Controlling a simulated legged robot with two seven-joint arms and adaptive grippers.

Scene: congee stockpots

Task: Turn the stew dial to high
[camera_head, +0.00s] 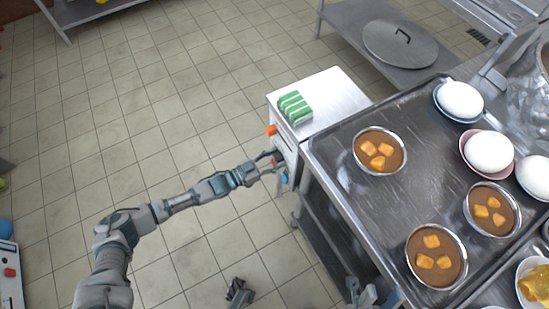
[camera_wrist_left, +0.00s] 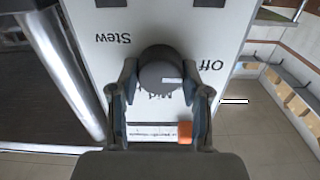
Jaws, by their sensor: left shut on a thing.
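The dark grey round stew dial (camera_wrist_left: 160,78) sits on a white panel (camera_wrist_left: 235,25) in the left wrist view. A short white mark on it points right, the side where "Off" is printed. "Stew" is printed at upper left, and "Mid" is partly hidden below the dial; all the words appear upside down. My left gripper (camera_wrist_left: 160,85) has its fingers on both sides of the dial and is shut on it. In the head view my left gripper (camera_head: 274,165) is at the white unit's front. My right gripper (camera_head: 361,293) is at the bottom edge, its fingers unclear.
An orange part (camera_head: 271,130) is on the unit's front. A green-and-white striped block (camera_head: 295,108) lies on the unit's top (camera_head: 340,84). A steel counter (camera_head: 342,181) with several bowls of stew is at right.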

